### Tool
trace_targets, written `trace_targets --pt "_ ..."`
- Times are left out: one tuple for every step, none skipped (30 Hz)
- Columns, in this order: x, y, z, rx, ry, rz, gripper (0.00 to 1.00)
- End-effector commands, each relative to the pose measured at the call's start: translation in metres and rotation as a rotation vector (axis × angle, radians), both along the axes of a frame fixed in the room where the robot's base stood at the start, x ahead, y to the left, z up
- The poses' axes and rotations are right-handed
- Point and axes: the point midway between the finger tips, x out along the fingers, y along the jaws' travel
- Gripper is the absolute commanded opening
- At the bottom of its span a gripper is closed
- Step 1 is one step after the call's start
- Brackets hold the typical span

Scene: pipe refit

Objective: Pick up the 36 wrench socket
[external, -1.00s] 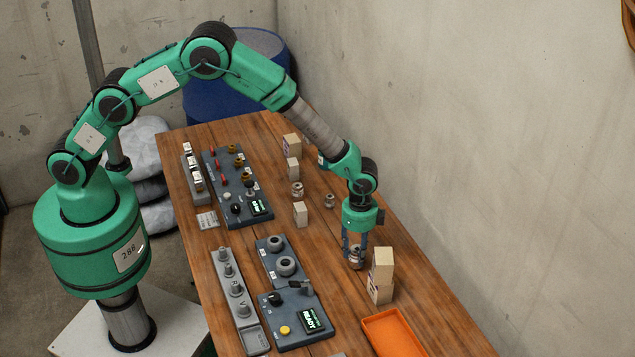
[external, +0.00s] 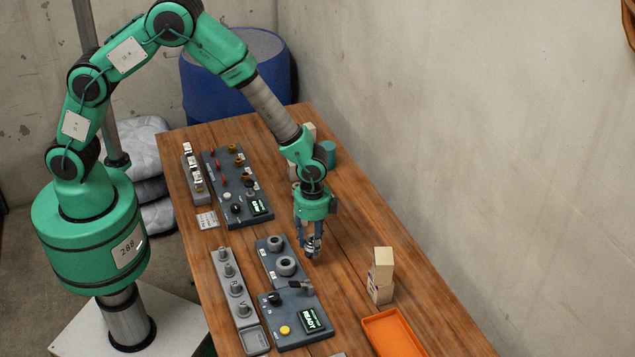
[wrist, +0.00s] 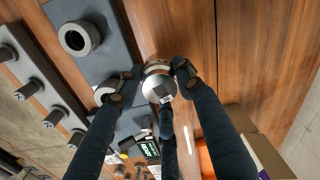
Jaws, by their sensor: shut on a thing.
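My gripper (external: 310,251) is shut on a round metal socket (wrist: 159,83) with a dark square hole in its end. In the wrist view the gripper's dark fingers close around the socket. In the external view the gripper hangs just right of the grey panel with two ring fittings (external: 286,265), and the socket (external: 310,246) is mostly hidden between the fingers. It appears held above the table.
A grey rack with several pegs (external: 232,289) and a control panel reading READY (external: 312,320) are on the left.

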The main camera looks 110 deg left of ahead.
Motion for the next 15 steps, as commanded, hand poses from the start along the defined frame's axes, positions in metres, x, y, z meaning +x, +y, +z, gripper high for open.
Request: trace_targets --pt "-0.005 -0.002 0.003 0.0 -0.002 0.0 0.02" --pt "-0.009 -0.003 0.003 0.001 -0.001 0.0 0.02" --pt "-0.013 -0.005 0.003 0.0 0.0 0.0 0.02" --pt "-0.015 -0.005 0.003 0.0 0.0 0.0 0.02" --pt "-0.017 -0.006 0.003 0.0 0.0 0.0 0.02" --pt "-0.02 -0.007 0.003 0.0 -0.001 0.0 0.02" --pt "-0.021 -0.008 0.003 0.001 -0.001 0.0 0.02" --pt "-0.023 -0.008 0.003 0.001 -0.001 0.0 0.02" --pt "-0.024 -0.009 0.004 0.001 -0.001 0.0 0.02" --pt "-0.025 -0.009 0.004 0.001 -0.001 0.0 0.02" --pt "-0.026 -0.009 0.004 0.001 -0.001 0.0 0.02" --pt "-0.026 -0.009 0.004 0.001 -0.001 0.0 0.02" --pt "-0.027 -0.01 0.003 0.001 -0.001 0.0 0.02" --pt "-0.027 -0.01 0.003 0.001 -0.001 0.0 0.02" --pt "-0.027 -0.01 0.003 0.001 -0.001 0.0 0.02"
